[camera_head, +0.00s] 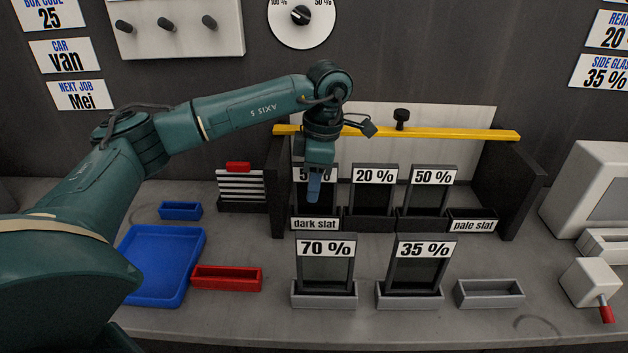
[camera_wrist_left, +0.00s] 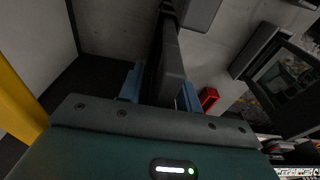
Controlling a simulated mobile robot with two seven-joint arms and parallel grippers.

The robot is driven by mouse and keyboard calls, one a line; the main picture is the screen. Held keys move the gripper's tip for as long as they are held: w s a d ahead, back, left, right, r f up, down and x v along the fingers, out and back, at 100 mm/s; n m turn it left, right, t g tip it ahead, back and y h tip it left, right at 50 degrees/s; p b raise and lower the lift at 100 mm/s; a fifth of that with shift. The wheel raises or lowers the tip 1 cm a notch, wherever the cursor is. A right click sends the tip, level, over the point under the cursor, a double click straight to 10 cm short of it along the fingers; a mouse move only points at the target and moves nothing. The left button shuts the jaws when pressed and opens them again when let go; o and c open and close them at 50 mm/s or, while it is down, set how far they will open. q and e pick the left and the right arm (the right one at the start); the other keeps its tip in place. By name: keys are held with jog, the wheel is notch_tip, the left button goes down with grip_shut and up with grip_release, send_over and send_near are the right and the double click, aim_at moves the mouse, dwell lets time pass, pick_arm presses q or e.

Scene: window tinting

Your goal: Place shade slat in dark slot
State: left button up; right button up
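The 5 % slat (camera_head: 300,174), a dark framed panel with a white label partly hidden by my gripper, stands upright in the slot labelled dark slat (camera_head: 315,225), level with its neighbours. My left gripper (camera_head: 314,188) points down at this slat, one blue finger in front of its panel. In the left wrist view the fingers (camera_wrist_left: 160,88) are apart with a dark upright frame part (camera_wrist_left: 170,72) between them; whether they press on it I cannot tell. My right gripper is not in view.
The 20 % slat (camera_head: 375,175) and 50 % slat (camera_head: 433,177) stand beside it. The 70 % slat (camera_head: 326,248) and 35 % slat (camera_head: 425,248) stand in front. A yellow bar (camera_head: 450,133) crosses above the rack. The pale slat slot (camera_head: 472,226) looks empty.

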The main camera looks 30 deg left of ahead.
pick_arm(q)
jog(key=r, duration=0.4)
jog(key=d+r, duration=0.1)
jog(key=r, duration=0.7)
jog(key=shift+w+d+p, duration=0.15)
jog(key=shift+w+p, duration=0.15)
jog(key=shift+w, duration=0.1)
jog(key=shift+s, duration=0.1)
